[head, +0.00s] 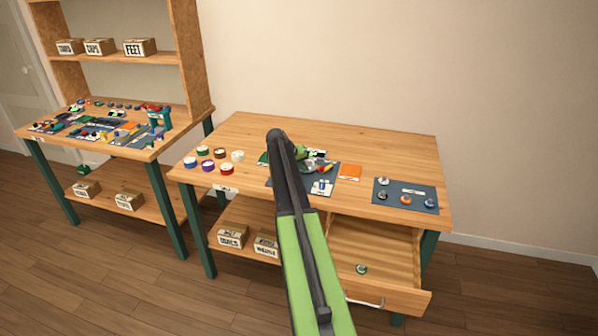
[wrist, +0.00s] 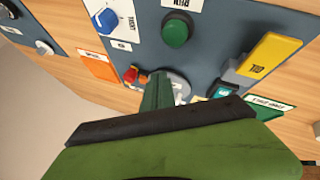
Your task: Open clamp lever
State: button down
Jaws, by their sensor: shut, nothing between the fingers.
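My gripper (head: 311,157) is shut and empty, pointing down over the dark panel (head: 322,188) on the right-hand table. In the wrist view its narrow dark green tip (wrist: 157,90) is in front of a round grey disc (wrist: 178,84); I cannot tell whether they touch. A small red and orange part (wrist: 136,75) is just left of the tip. A yellow bar (wrist: 270,55) with lettering stands on a grey base to the right. I cannot tell which part is the clamp lever. The gripper body hides the panel's near part.
Several coloured round pots (head: 207,166) are left. A drawer (head: 375,270) stands open below.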

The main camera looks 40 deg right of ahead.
jog(key=shift+s+d+f+p, duration=0.15)
jog(key=shift+s+d, duration=0.2)
jog(key=shift+d, duration=0.3)
jog(key=shift+s+d+f+p, duration=0.1)
jog(key=shift+s+d, duration=0.25)
jog(key=shift+d, duration=0.35)
jog(key=shift+s+d+f+p, duration=0.15)
jog(key=shift+s+d, duration=0.2)
jog(key=shift+d, duration=0.3)
